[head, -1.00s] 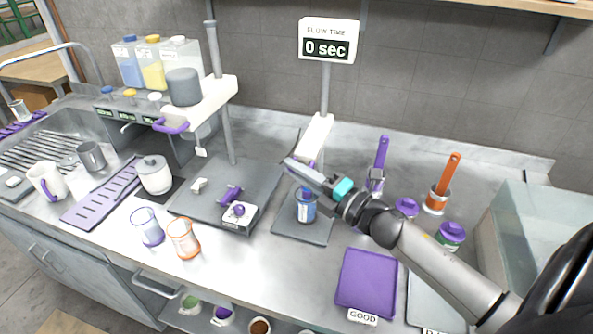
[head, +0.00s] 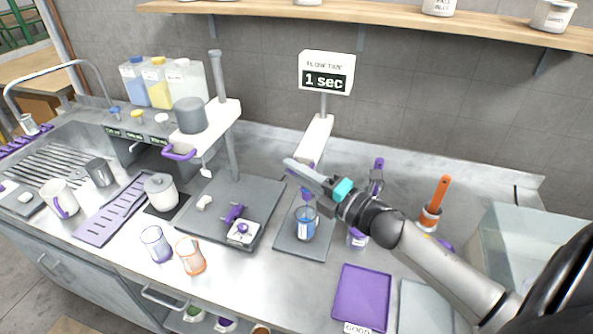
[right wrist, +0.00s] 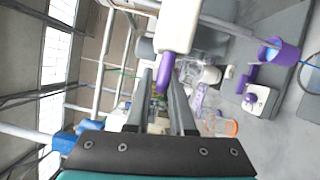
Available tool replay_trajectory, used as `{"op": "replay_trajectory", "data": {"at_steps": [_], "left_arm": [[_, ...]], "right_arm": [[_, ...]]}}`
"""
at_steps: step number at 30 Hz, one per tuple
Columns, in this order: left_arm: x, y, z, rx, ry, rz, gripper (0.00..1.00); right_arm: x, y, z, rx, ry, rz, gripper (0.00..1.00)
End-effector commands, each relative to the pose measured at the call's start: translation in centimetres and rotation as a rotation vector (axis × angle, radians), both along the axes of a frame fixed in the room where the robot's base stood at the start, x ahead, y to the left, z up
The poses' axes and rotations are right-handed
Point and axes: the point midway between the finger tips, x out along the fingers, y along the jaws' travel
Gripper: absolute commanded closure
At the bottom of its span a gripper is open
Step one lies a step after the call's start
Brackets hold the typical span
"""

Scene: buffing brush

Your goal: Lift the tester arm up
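The tester arm (head: 316,135) is a white bar on a grey post under the flow-time display (head: 326,79), which reads 1 sec. Its purple handle (right wrist: 165,72) lies between the fingers of my right gripper (right wrist: 163,82) in the right wrist view, and the fingers look closed on it. In the head view my right gripper (head: 303,169) partly covers the handle. A purple cup with blue liquid (right wrist: 279,50) shows in the right wrist view, raised over the stand. A glass with blue liquid (head: 306,225) stands below on the grey base (head: 290,242). My left gripper is not in view.
A second white press arm with a purple handle (head: 179,152) stands left. A purple tray (head: 362,295) lies in front, and an orange-handled brush (head: 438,195) stands right. A glass-walled tank (head: 530,240) is at far right. A wooden shelf (head: 400,22) runs above.

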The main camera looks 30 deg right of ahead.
Motion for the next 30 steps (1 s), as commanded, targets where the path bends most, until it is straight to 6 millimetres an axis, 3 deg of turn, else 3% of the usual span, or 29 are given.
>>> {"op": "replay_trajectory", "data": {"at_steps": [1,7,19,30], "left_arm": [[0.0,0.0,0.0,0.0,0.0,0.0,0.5],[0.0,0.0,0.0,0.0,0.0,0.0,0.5],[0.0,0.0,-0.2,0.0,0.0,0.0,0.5],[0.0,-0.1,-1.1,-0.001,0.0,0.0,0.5]], "right_arm": [[0.2,-0.1,0.9,-0.001,-0.019,0.001,0.76],[0.2,-0.1,0.7,-0.001,-0.015,0.0,0.55],[-0.7,-0.3,0.2,0.001,-0.005,-0.002,0.55],[-5.5,-1.9,-0.3,0.002,-0.005,-0.002,0.55]]}}
